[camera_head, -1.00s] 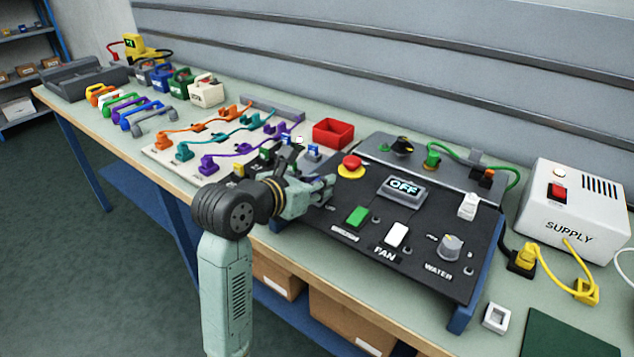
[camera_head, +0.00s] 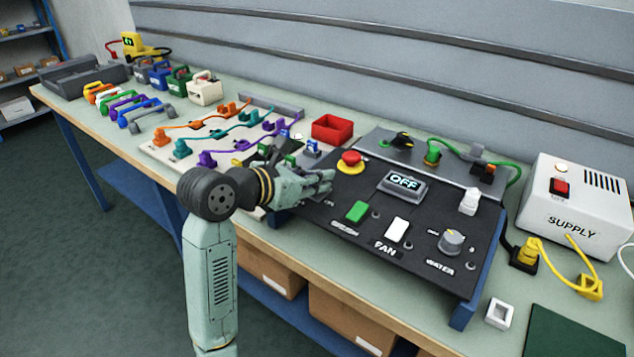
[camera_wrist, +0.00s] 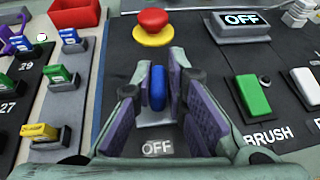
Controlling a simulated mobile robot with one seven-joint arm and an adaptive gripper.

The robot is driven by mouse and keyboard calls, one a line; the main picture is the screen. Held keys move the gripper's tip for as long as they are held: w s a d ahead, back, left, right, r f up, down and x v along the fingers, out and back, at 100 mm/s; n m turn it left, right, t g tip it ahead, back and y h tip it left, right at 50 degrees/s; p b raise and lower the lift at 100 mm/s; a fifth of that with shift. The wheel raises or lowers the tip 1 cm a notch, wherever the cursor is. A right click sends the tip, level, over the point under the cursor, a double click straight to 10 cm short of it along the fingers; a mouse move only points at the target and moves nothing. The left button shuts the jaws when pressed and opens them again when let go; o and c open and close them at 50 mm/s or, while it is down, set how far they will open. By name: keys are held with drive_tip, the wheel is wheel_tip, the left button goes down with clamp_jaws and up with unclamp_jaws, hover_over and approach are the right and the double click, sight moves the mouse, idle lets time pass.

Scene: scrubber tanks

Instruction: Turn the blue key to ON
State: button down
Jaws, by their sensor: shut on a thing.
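The blue key (camera_wrist: 158,88) stands upright on the black control panel (camera_head: 420,248), between the finger pads of my gripper (camera_wrist: 160,100) in the wrist view. My gripper is shut on it. A white OFF label (camera_wrist: 158,147) shows on the panel just below the key. In the head view my gripper (camera_head: 318,183) is over the panel's left end and hides the key. The display (camera_head: 403,184) on the panel reads OFF.
A red mushroom button (camera_wrist: 153,22) on a yellow base is just beyond the key. A green BRUSH switch (camera_wrist: 252,95) and white FAN switch (camera_head: 397,229) are to the right. Small colored keys (camera_wrist: 62,75) are at left. A red bin (camera_head: 332,129) stands behind.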

drive_tip(key=m+g+h+b, duration=0.1)
drive_tip(key=m+g+b, duration=0.1)
drive_tip(key=m+g+h+b, duration=0.2)
drive_tip(key=m+g+b, duration=0.1)
drive_tip(key=shift+w+a+f, duration=0.1)
drive_tip(key=shift+w+a, duration=0.05)
drive_tip(key=m+g+b, duration=0.2)
drive_tip(key=m+g, duration=0.1)
drive_tip(key=m+g+h, duration=0.1)
drive_tip(key=m+g, duration=0.1)
drive_tip(key=shift+r+b, duration=0.25)
drive_tip(key=shift+b, duration=0.15)
drive_tip(key=shift+g, duration=0.4)
drive_tip(key=c, duration=1.6)
unclamp_jaws()
drive_tip(key=shift+f, duration=0.1)
drive_tip(key=shift+c, duration=0.2)
drive_tip(key=v, duration=1.2)
